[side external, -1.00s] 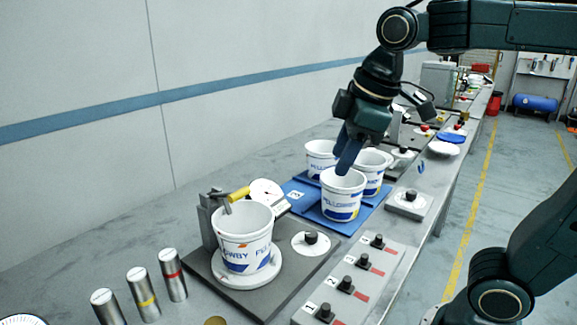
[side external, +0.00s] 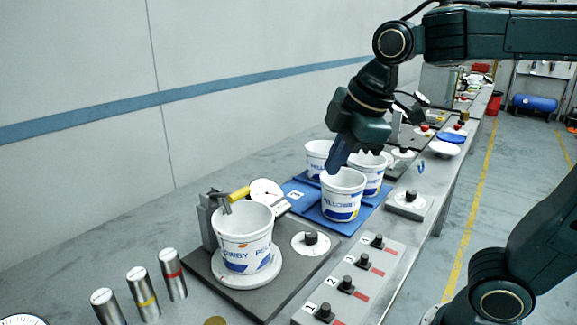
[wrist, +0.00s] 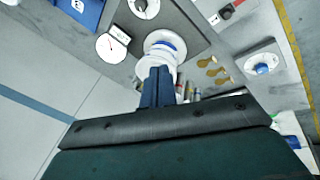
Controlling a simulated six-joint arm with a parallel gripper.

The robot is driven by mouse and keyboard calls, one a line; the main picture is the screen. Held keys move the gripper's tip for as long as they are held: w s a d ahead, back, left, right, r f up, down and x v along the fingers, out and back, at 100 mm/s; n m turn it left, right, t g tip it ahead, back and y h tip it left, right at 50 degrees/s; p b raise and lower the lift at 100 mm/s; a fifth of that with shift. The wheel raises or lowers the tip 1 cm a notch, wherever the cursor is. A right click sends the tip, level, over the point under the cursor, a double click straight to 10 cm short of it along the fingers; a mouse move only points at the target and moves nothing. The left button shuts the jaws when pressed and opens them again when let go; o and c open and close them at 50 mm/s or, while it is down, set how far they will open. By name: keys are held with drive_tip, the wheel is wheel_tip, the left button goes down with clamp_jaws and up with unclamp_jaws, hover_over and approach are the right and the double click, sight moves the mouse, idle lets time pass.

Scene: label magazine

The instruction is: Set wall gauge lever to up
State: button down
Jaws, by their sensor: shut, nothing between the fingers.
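The yellow-handled lever (side external: 238,194) is on a grey post (side external: 208,222) at the left, its handle tilted up to the right over the rim of a white printed bucket (side external: 245,246). A white dial gauge (side external: 268,195) stands behind that bucket; it also shows in the wrist view (wrist: 112,44). My gripper (side external: 335,168) is shut and empty, pointing down beside the rim of another bucket (side external: 343,200), well to the right of the lever. The lever cannot be made out in the wrist view. In the wrist view my closed fingers (wrist: 157,86) cover part of a bucket.
More buckets (side external: 318,158) stand on a blue mat (side external: 300,196). A row of black knobs (side external: 346,284) lies in front, and several metal cylinders (side external: 172,274) stand at left. A black knob on a white disc (side external: 310,240) sits right of the lever's bucket.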

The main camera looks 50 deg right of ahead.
sight(239, 194)
drive_tip(key=w+a+f+n+t, duration=0.1)
drive_tip(key=w+a+f+n, duration=0.1)
drive_tip(key=n, duration=1)
drive_tip(key=w+a+f+n+t, duration=0.2)
drive_tip(key=w+a+f+n, duration=0.1)
drive_tip(key=n, duration=1)
drive_tip(key=shift+w+a+f, duration=0.3)
drive_tip(key=shift+w+a, duration=0.15)
drive_tip(key=shift+a, duration=0.35)
drive_tip(key=shift+w+f, duration=0.1)
drive_tip(key=x, duration=1)
drive_tip(key=shift+w+r, duration=0.5)
drive_tip(key=shift+r, duration=0.4)
drive_tip(key=shift+w+r, duration=0.45)
drive_tip(key=shift+r, duration=0.5)
